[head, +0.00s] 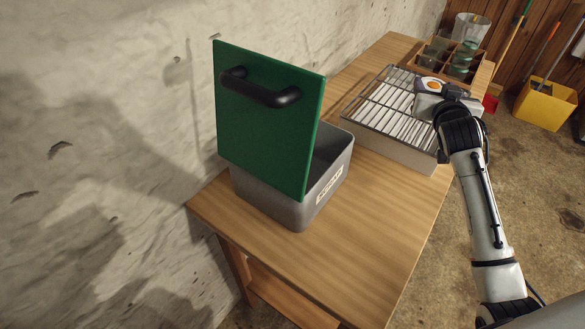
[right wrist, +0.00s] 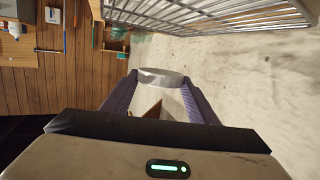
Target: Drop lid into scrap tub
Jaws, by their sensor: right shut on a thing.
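A grey scrap tub (head: 328,180) with a paper label on its front stands on the wooden table, near the wall. Its green cover (head: 255,135) with a black handle stands upright, so the tub is open and its inside partly shows. My right gripper (head: 425,98) is over the wire rack, well to the right of and behind the tub. In the right wrist view its two dark purple fingers (right wrist: 160,100) are shut on a pale metallic jar lid (right wrist: 162,76), seen by its rounded edge. The lid is hard to make out in the head view. My left gripper is not in view.
A wire rack (head: 375,110) on a box-like base lies between the tub and a wooden crate (head: 430,62) with green glass jars. A clear container (head: 472,27) stands behind. A yellow bucket (head: 545,103) is on the floor. The table's front (head: 370,235) is clear.

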